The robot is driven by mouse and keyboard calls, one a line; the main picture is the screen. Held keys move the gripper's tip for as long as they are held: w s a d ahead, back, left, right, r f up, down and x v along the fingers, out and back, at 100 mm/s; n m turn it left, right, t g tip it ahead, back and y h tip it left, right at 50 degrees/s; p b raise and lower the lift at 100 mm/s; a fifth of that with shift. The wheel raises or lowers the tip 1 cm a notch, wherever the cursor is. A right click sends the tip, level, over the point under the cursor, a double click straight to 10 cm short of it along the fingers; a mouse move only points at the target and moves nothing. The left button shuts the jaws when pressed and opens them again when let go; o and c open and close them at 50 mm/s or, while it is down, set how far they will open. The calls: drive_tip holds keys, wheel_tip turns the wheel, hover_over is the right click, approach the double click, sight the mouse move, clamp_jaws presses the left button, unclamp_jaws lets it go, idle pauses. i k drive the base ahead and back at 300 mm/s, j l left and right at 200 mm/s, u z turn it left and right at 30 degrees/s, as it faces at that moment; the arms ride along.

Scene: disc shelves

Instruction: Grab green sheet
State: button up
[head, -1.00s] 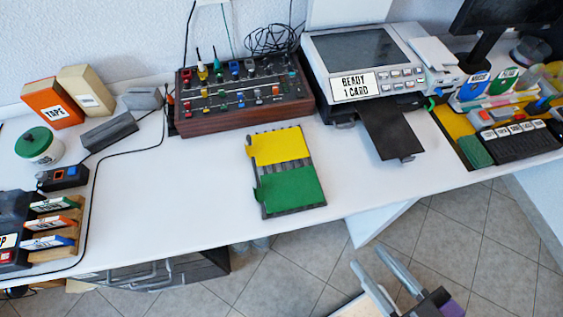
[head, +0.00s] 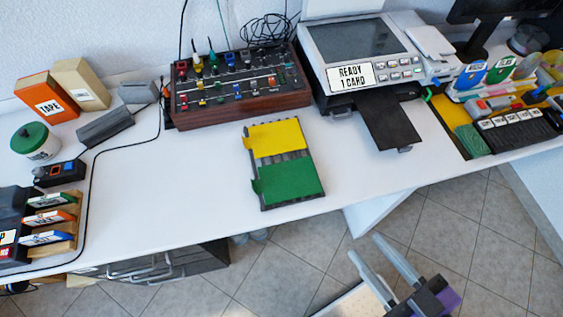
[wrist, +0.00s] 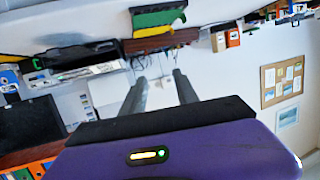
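The green sheet (head: 290,181) lies on the front half of a dark ribbed tray (head: 306,200) on the white desk. A yellow sheet (head: 275,138) lies on the back half of the same tray. Both also show in the wrist view, the green sheet (wrist: 155,31) and the yellow sheet (wrist: 158,17), near the top. My gripper (head: 366,245) is off the desk's front edge, over the floor, to the lower right of the tray. Its two fingers are apart with nothing between them, as the wrist view (wrist: 161,80) also shows.
A mixer-like panel (head: 235,90) stands behind the tray. A printer (head: 360,60) with a dark output tray (head: 390,125) is at the back right. Card holders (head: 45,220) and a cable are at the left. The white desk (head: 190,190) is clear left of the tray.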

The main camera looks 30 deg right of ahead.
sight(292, 178)
drive_tip(key=i+j, duration=0.1)
drive_tip(key=j, duration=0.35)
drive_tip(key=i+j, duration=0.15)
drive_tip(key=j, duration=0.35)
drive_tip(key=i+j, duration=0.1)
drive_tip(key=j, duration=0.35)
drive_tip(key=i+j, duration=0.15)
drive_tip(key=j, duration=0.35)
drive_tip(key=i+j, duration=0.1)
drive_tip(key=j, duration=0.35)
